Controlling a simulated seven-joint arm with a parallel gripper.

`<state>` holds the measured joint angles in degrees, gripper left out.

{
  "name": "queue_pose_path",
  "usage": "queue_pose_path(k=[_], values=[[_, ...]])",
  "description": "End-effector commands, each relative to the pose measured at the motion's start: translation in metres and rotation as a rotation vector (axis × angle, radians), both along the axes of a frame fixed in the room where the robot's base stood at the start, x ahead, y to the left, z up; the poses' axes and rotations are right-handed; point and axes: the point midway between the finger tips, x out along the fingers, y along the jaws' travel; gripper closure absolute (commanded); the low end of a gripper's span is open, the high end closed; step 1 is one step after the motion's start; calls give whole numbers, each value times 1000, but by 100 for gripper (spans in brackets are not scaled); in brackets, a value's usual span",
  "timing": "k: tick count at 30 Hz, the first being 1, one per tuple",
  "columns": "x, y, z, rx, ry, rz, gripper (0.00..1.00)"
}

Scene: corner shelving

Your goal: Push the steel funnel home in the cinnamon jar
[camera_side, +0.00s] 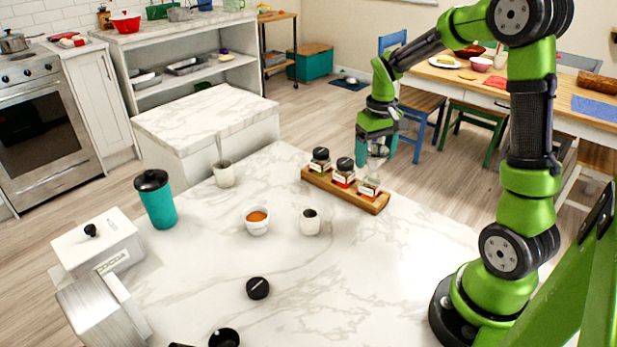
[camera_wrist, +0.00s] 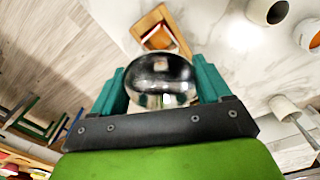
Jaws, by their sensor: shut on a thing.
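The steel funnel (camera_wrist: 158,75) is a shiny, mirror-like bowl between the two teal fingers of my gripper (camera_wrist: 160,85), which is shut on it. In the side view my gripper (camera_side: 376,155) is directly above the right-end jar (camera_side: 370,186) of the wooden rack. That jar is clear with a pale label and shows no black lid; I take it as the cinnamon jar, though its label is unreadable. The funnel is hardly visible there, and I cannot tell how deep its spout sits in the jar. In the wrist view the funnel hides the jar mouth.
The wooden rack (camera_side: 345,192) also holds two black-lidded jars (camera_side: 320,160) (camera_side: 345,171) to the left. A bowl of orange powder (camera_side: 256,220), a white cup (camera_side: 310,222), a black lid (camera_side: 258,288) and a teal canister (camera_side: 156,199) stand on the marble table.

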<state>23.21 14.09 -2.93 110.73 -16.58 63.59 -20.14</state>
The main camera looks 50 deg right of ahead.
Motion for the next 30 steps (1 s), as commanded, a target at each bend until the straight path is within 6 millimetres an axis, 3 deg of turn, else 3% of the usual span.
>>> queue_pose_path(k=[30], values=[[0,0,-23,0,1,0,72]])
